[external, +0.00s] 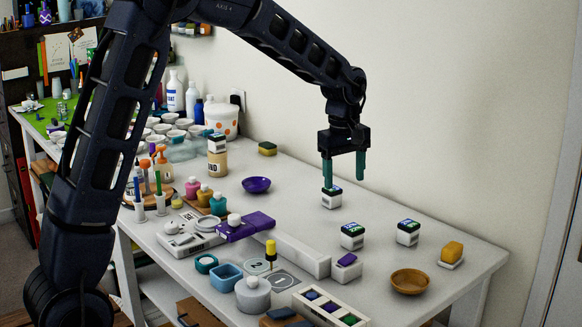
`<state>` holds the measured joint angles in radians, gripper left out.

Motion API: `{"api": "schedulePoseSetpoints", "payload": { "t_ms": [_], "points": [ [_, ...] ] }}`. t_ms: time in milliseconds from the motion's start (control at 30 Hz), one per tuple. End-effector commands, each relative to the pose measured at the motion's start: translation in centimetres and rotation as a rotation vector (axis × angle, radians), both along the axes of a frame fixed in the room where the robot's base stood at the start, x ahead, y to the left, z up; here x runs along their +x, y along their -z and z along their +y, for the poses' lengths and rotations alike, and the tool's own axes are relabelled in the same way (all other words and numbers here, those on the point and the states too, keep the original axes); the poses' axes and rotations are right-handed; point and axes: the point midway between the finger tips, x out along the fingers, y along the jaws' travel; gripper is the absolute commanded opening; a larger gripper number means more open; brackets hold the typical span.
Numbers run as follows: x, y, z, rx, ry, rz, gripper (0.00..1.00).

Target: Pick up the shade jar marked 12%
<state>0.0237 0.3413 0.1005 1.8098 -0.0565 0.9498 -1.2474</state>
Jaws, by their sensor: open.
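Three small white shade jars with dark tops and blue and green labels stand on the white table's right half. One jar (332,197) is farthest back, one jar (352,237) is nearer the front, and one jar (408,233) is to the right. Their markings are too small to read, so I cannot tell which says 12%. My gripper (344,183) points down with its two teal fingers apart and empty. It is at the back jar, and its left finger overlaps that jar's top in the picture. I cannot tell whether they touch.
A wooden bowl (409,282) and a yellow sponge (452,251) are at the right. A purple bowl (257,184) lies left of my gripper. A white box (346,267) with a purple top and a swatch tray (330,308) are in front. Bottles and cups crowd the left.

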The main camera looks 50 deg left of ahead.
Motion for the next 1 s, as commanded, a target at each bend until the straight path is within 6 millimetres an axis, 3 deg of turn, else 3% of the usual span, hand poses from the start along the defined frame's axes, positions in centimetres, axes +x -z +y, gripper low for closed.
{"api": "schedulePoseSetpoints", "payload": {
  "t_ms": [100,300,533,800,1000],
  "points": [
    [2.2,2.6,0.3,0.002,-0.073,0.023,0.65],
    [4.1,5.0,0.6,0.005,-0.149,0.042,0.65],
    [4.4,6.5,0.6,0.006,-0.164,0.046,0.65],
    [4.4,10.2,0.6,0.006,-0.163,0.047,0.65],
    [4.5,11.4,0.7,0.006,-0.162,0.045,0.65]
  ]
}}
